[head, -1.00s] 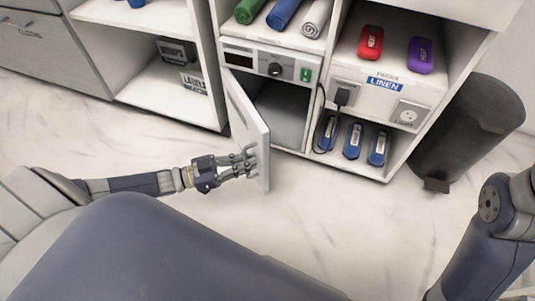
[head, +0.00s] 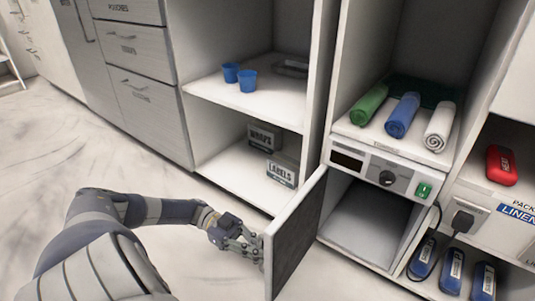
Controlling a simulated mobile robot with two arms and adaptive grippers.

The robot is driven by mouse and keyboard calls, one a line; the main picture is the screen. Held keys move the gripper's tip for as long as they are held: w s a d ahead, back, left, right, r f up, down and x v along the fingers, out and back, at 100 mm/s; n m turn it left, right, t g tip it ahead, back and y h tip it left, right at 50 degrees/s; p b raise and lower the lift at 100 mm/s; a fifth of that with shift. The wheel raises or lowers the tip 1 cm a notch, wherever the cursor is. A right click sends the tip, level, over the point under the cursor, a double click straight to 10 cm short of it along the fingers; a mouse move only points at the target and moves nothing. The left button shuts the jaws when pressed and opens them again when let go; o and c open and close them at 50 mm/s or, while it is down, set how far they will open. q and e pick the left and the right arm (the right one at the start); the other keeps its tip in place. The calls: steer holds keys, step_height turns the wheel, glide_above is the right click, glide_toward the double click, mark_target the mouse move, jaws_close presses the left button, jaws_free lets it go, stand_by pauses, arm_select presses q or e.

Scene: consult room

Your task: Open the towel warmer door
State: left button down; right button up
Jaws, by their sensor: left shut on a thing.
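The towel warmer (head: 385,172) is a white cabinet unit with a dark display, a round black knob and a green switch on its front panel. Its door (head: 298,238) is hinged at the left and stands swung wide outward, with its dark inner face towards the opening. The inside of the warmer (head: 365,222) shows as an empty grey chamber. My left gripper (head: 253,249) is shut on the door near its free edge, from the outer side. The exact grip point, and any handle, is hidden behind the edge. My right gripper is out of view.
Rolled green, blue and white towels (head: 403,115) lie on top of the warmer. Left of it, a shelf holds blue cups (head: 239,75) and labelled boxes (head: 273,152). A plug with a black cord (head: 462,222) is at the right. The floor (head: 190,265) by my left arm is clear.

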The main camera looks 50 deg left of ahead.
arm_select(q)
steer(key=shift+v, duration=0.85)
steer(key=shift+w, duration=0.1)
steer(key=c, duration=2)
jaws_free()
steer(key=shift+o, duration=0.2)
steer(key=v, duration=0.7)
steer(key=shift+a, duration=0.3)
